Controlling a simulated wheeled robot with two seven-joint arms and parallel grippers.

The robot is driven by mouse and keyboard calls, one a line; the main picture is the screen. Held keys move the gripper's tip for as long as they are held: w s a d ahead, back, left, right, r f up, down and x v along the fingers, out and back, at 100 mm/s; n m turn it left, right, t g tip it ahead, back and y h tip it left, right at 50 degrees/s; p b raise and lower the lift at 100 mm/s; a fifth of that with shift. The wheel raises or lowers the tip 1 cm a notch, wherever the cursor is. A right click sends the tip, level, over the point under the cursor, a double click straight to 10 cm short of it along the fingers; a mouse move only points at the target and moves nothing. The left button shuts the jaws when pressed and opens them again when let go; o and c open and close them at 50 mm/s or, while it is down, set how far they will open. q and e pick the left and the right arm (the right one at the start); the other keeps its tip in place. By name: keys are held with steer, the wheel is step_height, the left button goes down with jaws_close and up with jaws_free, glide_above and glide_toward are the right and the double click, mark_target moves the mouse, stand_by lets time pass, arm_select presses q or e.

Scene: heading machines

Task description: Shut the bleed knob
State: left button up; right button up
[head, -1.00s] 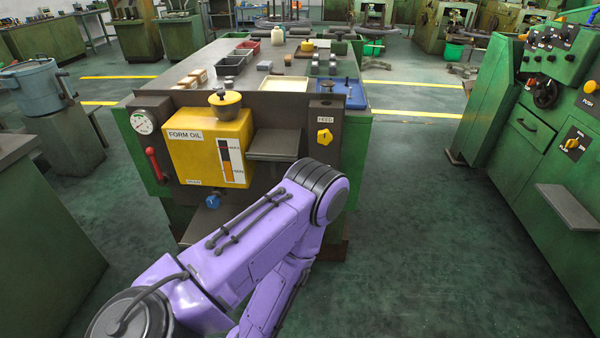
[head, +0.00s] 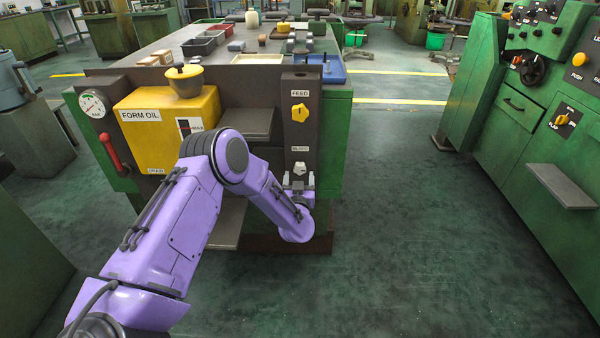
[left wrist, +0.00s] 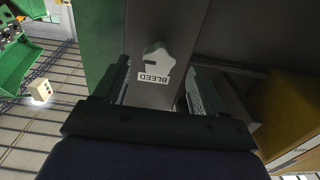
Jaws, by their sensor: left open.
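The bleed knob (head: 300,169) is a small pale knob low on the dark right-hand panel of the green machine, under the BLEED label. In the left wrist view the knob (left wrist: 157,57) shows pale with a short dark mark on its face, and the label reads upside down. My left gripper (head: 299,182) is open just in front of and slightly below the knob. In the left wrist view its fingers (left wrist: 157,88) stand apart on either side of the label, with the knob beyond them and nothing held. My right gripper is not in view.
A yellow FEED knob (head: 300,113) sits above on the same panel. A dark shelf (head: 247,124) juts out left of it, beside the yellow form oil tank (head: 140,130). A red lever (head: 111,152) is further left. The floor (head: 410,230) to the right is clear.

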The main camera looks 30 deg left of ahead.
mark_target(300, 171)
arm_select(q)
steer(key=x, duration=0.5)
steer(key=shift+w+f, duration=0.15)
steer(key=c, duration=1.1)
steer(key=shift+o, duration=0.2)
